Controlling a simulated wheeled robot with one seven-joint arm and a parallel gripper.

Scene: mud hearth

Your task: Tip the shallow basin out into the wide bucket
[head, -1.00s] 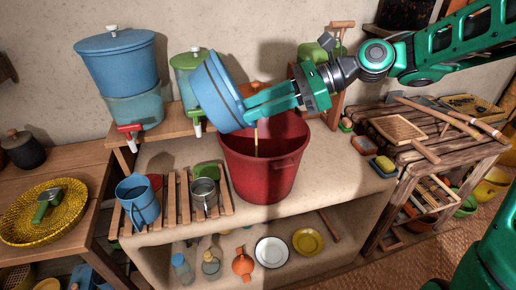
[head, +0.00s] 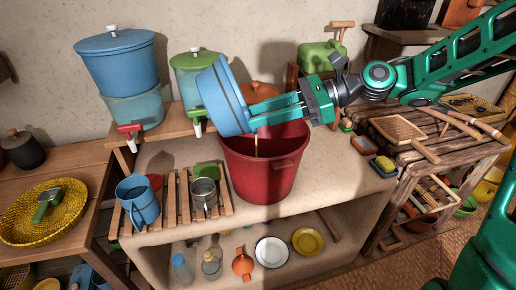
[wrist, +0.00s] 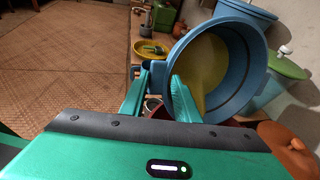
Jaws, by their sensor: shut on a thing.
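The shallow basin (head: 222,95) is blue and round, tipped steeply on its side above the left part of the wide bucket. My gripper (head: 258,112) is shut on the basin's edge. The wide bucket (head: 262,175) is dark red and stands upright on the ledge below. A thin brownish-yellow stream falls from the basin into the bucket's mouth. In the wrist view, the basin's inside (wrist: 232,65) faces me, with yellowish liquid (wrist: 203,70) lying along its left side. The bucket's contents are hidden.
A blue jug (head: 138,200) and a metal cup (head: 204,193) sit on a slatted rack left of the bucket. The ledge right of the bucket is mostly clear.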

